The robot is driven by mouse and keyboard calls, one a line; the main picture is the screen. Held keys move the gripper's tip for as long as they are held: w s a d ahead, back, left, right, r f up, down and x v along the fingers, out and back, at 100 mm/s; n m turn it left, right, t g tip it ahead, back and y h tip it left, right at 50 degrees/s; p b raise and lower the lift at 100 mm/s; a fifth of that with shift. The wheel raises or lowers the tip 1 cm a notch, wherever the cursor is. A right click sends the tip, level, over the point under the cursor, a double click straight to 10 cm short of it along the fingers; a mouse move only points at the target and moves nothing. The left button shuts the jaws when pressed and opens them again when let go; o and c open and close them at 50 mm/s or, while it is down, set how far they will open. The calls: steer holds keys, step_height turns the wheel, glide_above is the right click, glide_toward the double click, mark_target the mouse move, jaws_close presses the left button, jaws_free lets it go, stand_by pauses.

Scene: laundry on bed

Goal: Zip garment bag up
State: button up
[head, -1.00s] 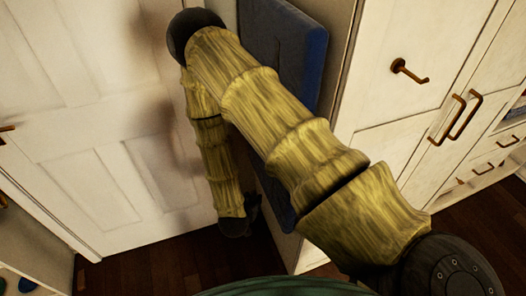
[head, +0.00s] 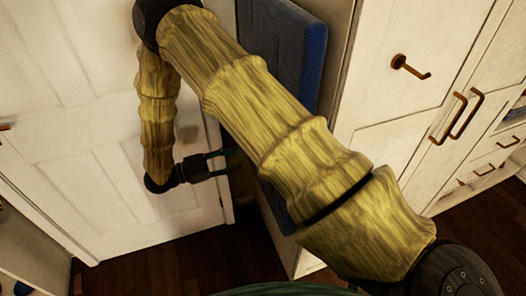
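A dark blue garment bag (head: 287,52) hangs flat against the side of the white cabinet. My arm crosses in front of it and hides much of its middle. Its zipper cannot be made out. My gripper (head: 236,161) is left of the bag's lower part, with its fingers pointing right towards it. The two dark fingers are apart, with a gap between them, and nothing shows in them. Whether the fingertips touch the bag cannot be told.
A white panelled door (head: 75,130) stands at the left, behind my forearm. The white cabinet (head: 400,110) at the right has a bronze hook (head: 410,68) and bar handles (head: 462,115) sticking out. Dark wooden floor (head: 160,262) shows below.

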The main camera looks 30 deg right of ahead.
steer(key=p+x, duration=0.2)
steer(key=x, duration=0.8)
steer(key=shift+s+d+p, duration=0.1)
steer(key=shift+d+p, duration=0.2)
steer(key=shift+p, duration=0.1)
jaws_close()
